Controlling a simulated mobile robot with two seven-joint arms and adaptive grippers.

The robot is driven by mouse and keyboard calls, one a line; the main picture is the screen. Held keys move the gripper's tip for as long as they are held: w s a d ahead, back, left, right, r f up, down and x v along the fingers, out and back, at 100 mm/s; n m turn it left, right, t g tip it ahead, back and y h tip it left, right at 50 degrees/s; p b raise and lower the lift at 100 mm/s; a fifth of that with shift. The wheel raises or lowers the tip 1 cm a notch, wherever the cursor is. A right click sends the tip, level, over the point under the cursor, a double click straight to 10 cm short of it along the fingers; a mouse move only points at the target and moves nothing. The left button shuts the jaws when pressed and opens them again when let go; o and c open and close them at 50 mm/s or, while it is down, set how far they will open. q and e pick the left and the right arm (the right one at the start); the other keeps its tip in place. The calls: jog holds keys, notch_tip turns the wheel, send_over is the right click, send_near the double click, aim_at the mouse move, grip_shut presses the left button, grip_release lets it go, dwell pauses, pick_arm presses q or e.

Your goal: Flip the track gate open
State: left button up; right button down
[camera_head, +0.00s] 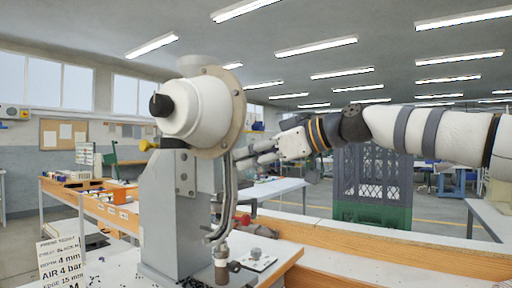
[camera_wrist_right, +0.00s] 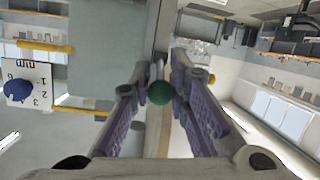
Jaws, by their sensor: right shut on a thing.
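The press (camera_head: 170,215) stands on the bench, with a white round head (camera_head: 195,115) at its top. My right gripper (camera_head: 250,160) reaches in from the right to the side of the press, just below the head. In the right wrist view its purple-padded fingers (camera_wrist_right: 160,88) close on a small green ball knob (camera_wrist_right: 159,94). A narrow pale upright part (camera_wrist_right: 158,60) shows behind the knob. The track gate cannot be made out in the head view; I cannot tell whether the knob belongs to it. My left gripper is not in view.
A printed sign (camera_head: 62,262) stands at the press's left. A grey hose (camera_head: 228,195) and small fittings (camera_head: 221,262) are by its right side. A wood-edged bench (camera_head: 400,250) runs right. A grey and green crate (camera_head: 373,200) stands behind. A blue knob (camera_wrist_right: 17,90) sits on a numbered plate.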

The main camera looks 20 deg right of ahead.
jog(key=shift+a+r+h, duration=0.1)
jog(key=shift+r+h, duration=0.25)
jog(key=shift+h, duration=0.05)
jog(key=shift+g, duration=0.3)
jog(key=c, duration=1.6)
grip_release()
jog(key=shift+f, duration=0.1)
jog(key=shift+o, duration=0.2)
jog(key=v, duration=1.2)
